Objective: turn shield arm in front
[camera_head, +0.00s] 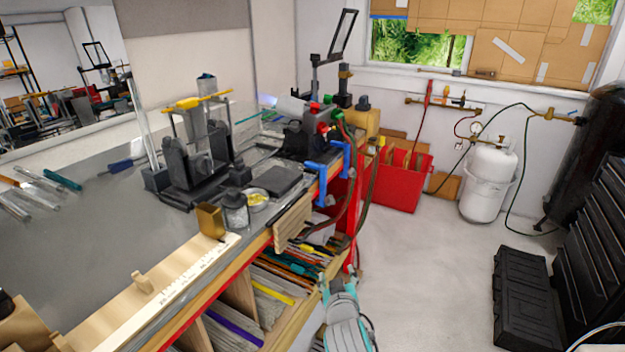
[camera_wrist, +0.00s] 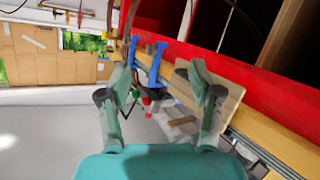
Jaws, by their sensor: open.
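A shield, a dark-framed clear panel (camera_head: 343,35), stands tilted on a black arm (camera_head: 316,72) at the far end of the bench, behind the burner with red and green knobs (camera_head: 327,105). My arm's teal and grey end shows low in the head view, in front of the bench's red end and well short of the shield. In the wrist view my gripper (camera_wrist: 158,78) is open, with its two fingers apart and nothing held between them. Blue clamps (camera_wrist: 157,62) and the burner's knobs show beyond the fingers. I cannot make out the shield clearly in the wrist view.
The workbench (camera_head: 90,240) fills the left, with shelves of rods (camera_head: 265,290) below. Blue clamps (camera_head: 325,170) and hoses stick out at its edge. A red box (camera_head: 405,180), white tank (camera_head: 488,180) and black case (camera_head: 525,300) stand on the floor. The middle floor (camera_head: 425,270) is clear.

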